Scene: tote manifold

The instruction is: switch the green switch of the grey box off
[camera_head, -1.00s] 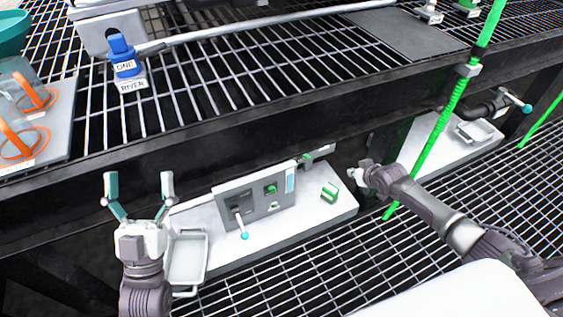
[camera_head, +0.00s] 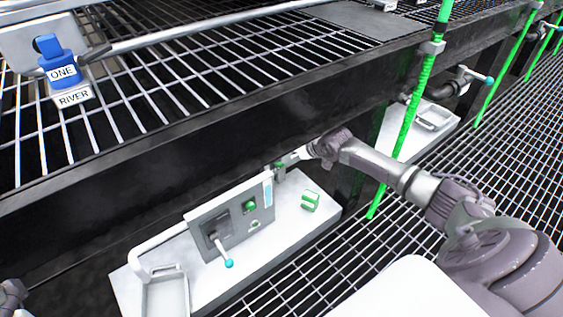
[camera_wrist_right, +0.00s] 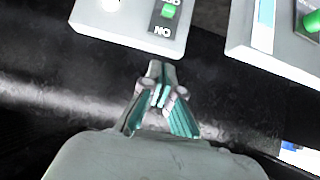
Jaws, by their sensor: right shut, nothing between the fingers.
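A small grey box (camera_wrist_right: 135,22) with a green switch (camera_wrist_right: 169,10) is at the top of the right wrist view. The letters ON, upside down, stand beside the switch. In the head view this box (camera_head: 280,173) sits behind the larger grey panel, partly hidden. My right gripper (camera_wrist_right: 162,80) is shut and empty, its fingertips just below the box's lower edge in the wrist view. I cannot tell whether they touch it. In the head view the gripper (camera_head: 290,159) is beside the box.
The larger grey panel (camera_head: 231,229) has a green knob (camera_head: 249,207) and a cyan-tipped lever (camera_head: 228,263). A loose green block (camera_head: 310,201) lies on the white base (camera_head: 285,235). A dark beam runs above. A green pole (camera_head: 417,105) stands behind my right arm.

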